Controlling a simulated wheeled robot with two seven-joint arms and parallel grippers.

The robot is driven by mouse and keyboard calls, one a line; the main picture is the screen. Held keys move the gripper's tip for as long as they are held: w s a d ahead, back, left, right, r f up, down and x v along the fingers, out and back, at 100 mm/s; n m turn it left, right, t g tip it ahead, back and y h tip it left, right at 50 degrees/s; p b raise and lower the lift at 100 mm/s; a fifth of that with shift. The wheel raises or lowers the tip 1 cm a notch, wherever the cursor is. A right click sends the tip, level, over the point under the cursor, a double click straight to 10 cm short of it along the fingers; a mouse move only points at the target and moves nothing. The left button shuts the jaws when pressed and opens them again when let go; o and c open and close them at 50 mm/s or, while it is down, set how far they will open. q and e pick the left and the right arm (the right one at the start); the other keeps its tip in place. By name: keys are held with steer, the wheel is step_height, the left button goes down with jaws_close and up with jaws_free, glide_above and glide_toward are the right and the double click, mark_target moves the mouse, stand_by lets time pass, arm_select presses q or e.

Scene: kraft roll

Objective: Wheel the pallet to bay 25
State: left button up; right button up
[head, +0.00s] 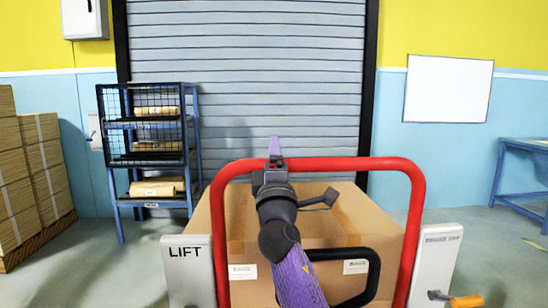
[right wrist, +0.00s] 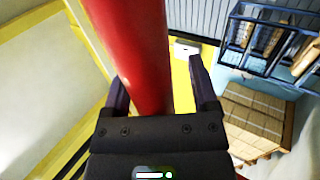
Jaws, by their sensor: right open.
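A pallet truck with a red hoop handle (head: 340,164) stands in front of me, a large cardboard box (head: 335,205) beyond the handle. Any pallet under the box is hidden. My right gripper (head: 274,150) is at the top bar of the handle, left of its middle. In the right wrist view, the red bar (right wrist: 130,45) runs between the spread fingers of the gripper (right wrist: 157,75), which is open around it. My left gripper is not in view. No bay number 25 is readable.
A grey LIFT panel (head: 188,270) and a second grey panel (head: 434,265) with an orange-tipped lever flank the handle. A blue rack (head: 117,190) with kraft rolls and stacked cardboard (head: 45,165) stand left. A blue table (head: 520,145) stands right. A grey shutter (head: 250,80) closes the back.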

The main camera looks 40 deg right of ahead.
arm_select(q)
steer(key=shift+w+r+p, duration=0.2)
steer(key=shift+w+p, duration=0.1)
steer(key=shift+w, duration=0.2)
arm_select(e)
steer(key=v, duration=1)
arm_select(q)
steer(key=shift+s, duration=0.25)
